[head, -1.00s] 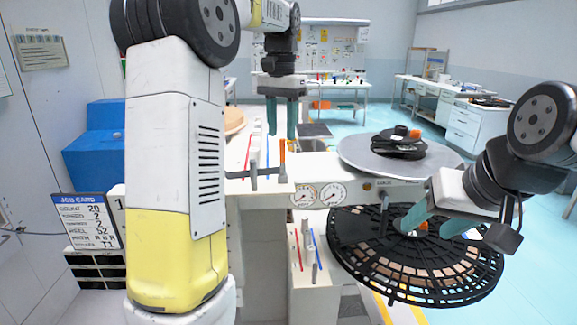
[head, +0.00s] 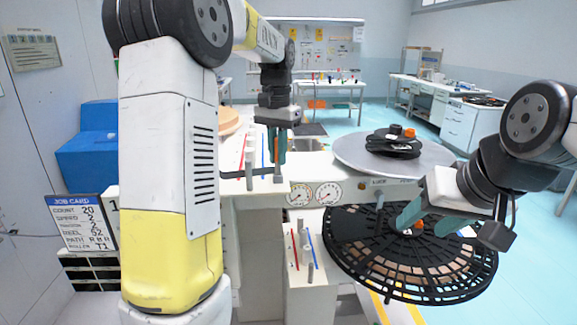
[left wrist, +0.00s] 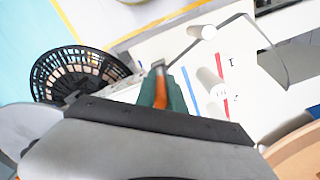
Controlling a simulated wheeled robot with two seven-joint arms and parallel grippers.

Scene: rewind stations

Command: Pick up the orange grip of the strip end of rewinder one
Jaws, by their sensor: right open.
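The orange grip (left wrist: 161,92) stands upright at the end of a grey bar on the white rewinder top (head: 238,187). My left gripper (head: 277,155) points down over it, its teal fingers on either side. In the left wrist view, the fingers (left wrist: 162,98) close in on both sides of the grip, with no clear gap. The grip looks still at bench height. My right gripper (head: 428,222) is open above the black slotted wheel (head: 350,265), with a small orange piece (head: 418,226) near its fingers.
A grey disc (head: 348,155) carries a black reel (head: 393,148) with an orange piece on top. Two dials (head: 314,193) are on the front panel. White posts (head: 250,155) stand beside the grip. A job card (head: 84,222) and blue box (head: 88,152) are at left.

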